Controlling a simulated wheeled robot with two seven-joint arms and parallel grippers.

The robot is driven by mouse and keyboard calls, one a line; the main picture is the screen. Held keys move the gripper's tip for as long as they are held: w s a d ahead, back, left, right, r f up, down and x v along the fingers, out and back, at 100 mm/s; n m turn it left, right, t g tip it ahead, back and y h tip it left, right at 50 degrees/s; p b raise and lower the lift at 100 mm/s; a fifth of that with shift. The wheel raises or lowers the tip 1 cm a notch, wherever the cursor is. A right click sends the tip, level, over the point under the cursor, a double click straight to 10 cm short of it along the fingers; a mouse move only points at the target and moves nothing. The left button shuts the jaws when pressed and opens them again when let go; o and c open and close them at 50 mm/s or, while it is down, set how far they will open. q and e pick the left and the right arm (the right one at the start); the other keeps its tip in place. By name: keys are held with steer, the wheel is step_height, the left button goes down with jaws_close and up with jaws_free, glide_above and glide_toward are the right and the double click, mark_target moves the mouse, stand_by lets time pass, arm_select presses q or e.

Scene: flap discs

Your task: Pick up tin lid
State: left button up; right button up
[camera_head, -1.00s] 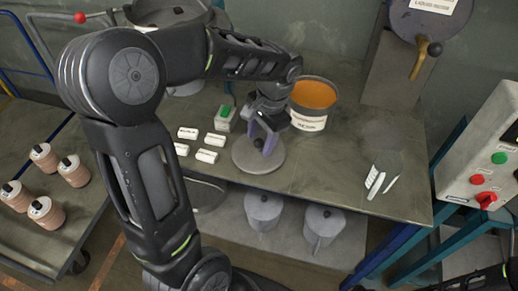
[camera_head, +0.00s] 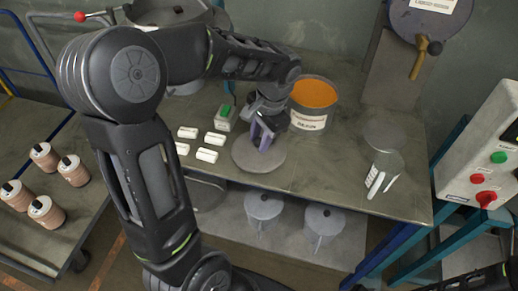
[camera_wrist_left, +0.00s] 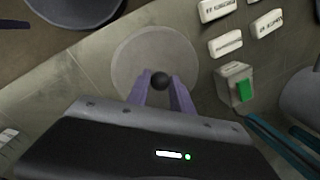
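The tin lid (camera_head: 246,160) is a flat grey disc near the front edge of the workbench. In the left wrist view the lid (camera_wrist_left: 130,62) has a round black knob (camera_wrist_left: 160,80). My left gripper (camera_head: 260,141) is directly over the lid, pointing down. Its purple fingers (camera_wrist_left: 160,88) stand close on both sides of the knob and appear to grip it. I cannot tell whether the lid is clear of the bench. An open tin (camera_head: 309,122) with orange contents stands behind and right of it. My right gripper is out of view.
White labelled blocks (camera_head: 188,132) and a small box with a green top (camera_head: 224,118) lie left of the lid. A control box (camera_head: 487,165) is at the far right. The bench (camera_head: 325,170) is clear between lid and jar.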

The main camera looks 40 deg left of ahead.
mark_target(260, 139)
arm_select(q)
jaws_close()
stand_by(0.3)
step_height(260, 139, up, 10)
stand_by(0.5)
steer(key=shift+r, duration=0.1)
stand_by(0.4)
